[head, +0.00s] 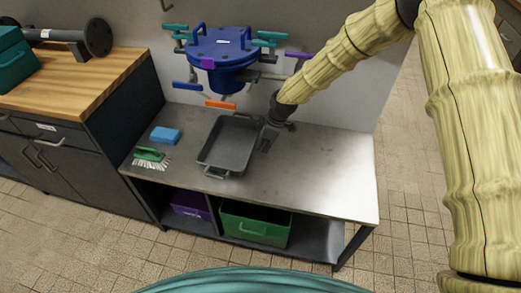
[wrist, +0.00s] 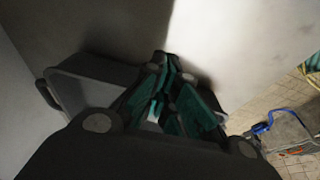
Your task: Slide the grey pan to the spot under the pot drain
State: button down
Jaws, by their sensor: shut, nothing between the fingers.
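The grey pan (head: 226,150) lies on the metal bench top, a rectangular tray with a handle at its near and far ends. The blue pot (head: 215,50) is mounted on the wall above and behind it, ringed with coloured levers. The drain opening itself does not show clearly; an orange lever (head: 220,104) sits below the pot, near the pan's far end. My gripper (head: 265,143) is shut and empty, pointing down beside the pan's right wall. I cannot tell if it touches the wall. In the wrist view the pan (wrist: 85,85) shows left of the teal-padded fingers (wrist: 172,75).
A blue sponge (head: 165,135) and a green brush (head: 150,156) lie left of the pan. The bench top (head: 320,170) is clear on the right. Purple (head: 190,206) and green (head: 255,226) bins stand on the shelf below. A wood-topped cabinet (head: 75,75) stands at left.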

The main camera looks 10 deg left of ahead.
jog(key=d, duration=0.7)
jog(key=s+d, duration=0.1)
jog(key=d, duration=0.3)
jog(key=shift+s+d+f, duration=0.1)
jog(key=shift+d+f, duration=0.1)
jog(key=shift+d, duration=0.1)
